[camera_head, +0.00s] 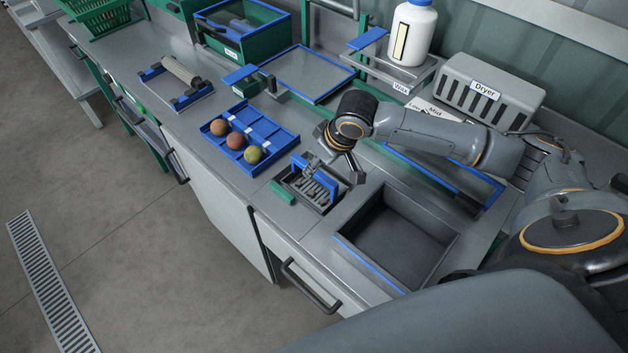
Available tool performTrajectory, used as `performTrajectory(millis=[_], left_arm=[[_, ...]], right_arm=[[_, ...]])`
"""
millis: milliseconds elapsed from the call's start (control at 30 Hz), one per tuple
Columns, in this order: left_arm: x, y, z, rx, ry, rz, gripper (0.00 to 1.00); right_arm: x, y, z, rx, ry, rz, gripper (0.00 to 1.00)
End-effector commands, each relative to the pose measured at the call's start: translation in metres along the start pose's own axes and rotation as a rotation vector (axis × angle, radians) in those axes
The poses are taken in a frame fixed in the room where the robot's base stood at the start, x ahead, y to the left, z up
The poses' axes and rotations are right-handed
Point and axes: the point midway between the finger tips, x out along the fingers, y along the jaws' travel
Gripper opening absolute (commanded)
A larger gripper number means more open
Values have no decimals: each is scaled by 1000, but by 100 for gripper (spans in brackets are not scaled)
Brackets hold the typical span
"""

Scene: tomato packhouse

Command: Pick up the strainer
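What looks like the strainer, a grey slatted piece with a blue upright handle (326,183), sits in a small dark recess in the grey counter, near its front edge. My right gripper (336,168) reaches in from the right and is just above and behind it, pointing down. Its fingers look spread, one near the handle's left end and the other to its right. I see no grip on the strainer; whether a finger touches it I cannot tell. My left gripper is not in view.
A blue tray (276,129) with three round fruits is further left. A grey dryer (487,92) and a white bottle (412,35) stand behind.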

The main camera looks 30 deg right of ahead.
Motion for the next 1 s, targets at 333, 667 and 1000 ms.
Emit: performTrajectory(millis=[333,667,1000], left_arm=[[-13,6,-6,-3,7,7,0],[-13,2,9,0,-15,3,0],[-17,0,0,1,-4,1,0]], right_arm=[[44,6,4,1,-2,0,45],[48,6,4,0,-1,0,45],[50,6,5,0,-2,-1,45]])
